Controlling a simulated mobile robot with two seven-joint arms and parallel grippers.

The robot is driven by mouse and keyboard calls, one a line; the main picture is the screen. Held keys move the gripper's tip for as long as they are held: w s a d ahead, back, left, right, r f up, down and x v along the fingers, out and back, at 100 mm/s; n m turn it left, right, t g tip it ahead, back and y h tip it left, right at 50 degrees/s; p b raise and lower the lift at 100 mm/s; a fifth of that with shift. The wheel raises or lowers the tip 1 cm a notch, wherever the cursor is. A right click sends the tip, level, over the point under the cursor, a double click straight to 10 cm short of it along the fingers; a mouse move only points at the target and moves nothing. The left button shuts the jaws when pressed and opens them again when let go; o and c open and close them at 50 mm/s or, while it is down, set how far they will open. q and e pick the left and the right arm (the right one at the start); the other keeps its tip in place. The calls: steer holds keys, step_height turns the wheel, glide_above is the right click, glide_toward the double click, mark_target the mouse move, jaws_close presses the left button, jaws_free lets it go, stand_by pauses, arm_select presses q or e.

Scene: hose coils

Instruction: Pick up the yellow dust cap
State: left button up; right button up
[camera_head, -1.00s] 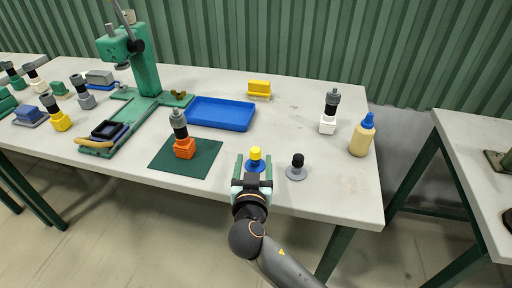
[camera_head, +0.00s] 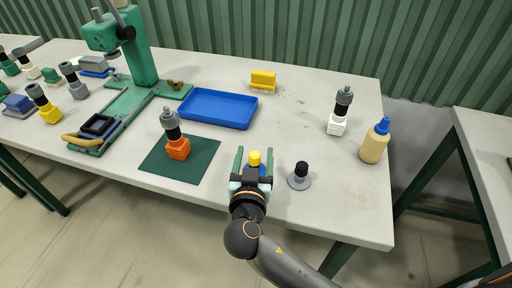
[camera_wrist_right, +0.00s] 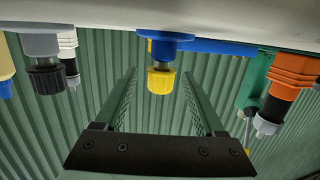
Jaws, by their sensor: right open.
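The yellow dust cap (camera_head: 254,157) stands upright on a round blue base (camera_wrist_right: 166,42) near the front edge of the table. In the right wrist view, which is upside down, the ribbed yellow cap (camera_wrist_right: 161,80) shows below that base. My right gripper (camera_head: 255,158) is open, with one green finger on each side of the cap. In the wrist view the fingers (camera_wrist_right: 160,88) are well apart, with visible gaps to the cap. Whether the cap is fully between the fingertips is hard to tell. My left gripper is not in view.
A black-topped cap on a grey base (camera_head: 299,176) stands close right of the gripper. An orange-based fitting (camera_head: 176,147) stands on a green mat (camera_head: 203,170) to the left. A blue tray (camera_head: 217,122) lies behind. A glue bottle (camera_head: 374,142) stands at right.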

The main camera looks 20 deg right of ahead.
stand_by(0.3)
jaws_close()
stand_by(0.4)
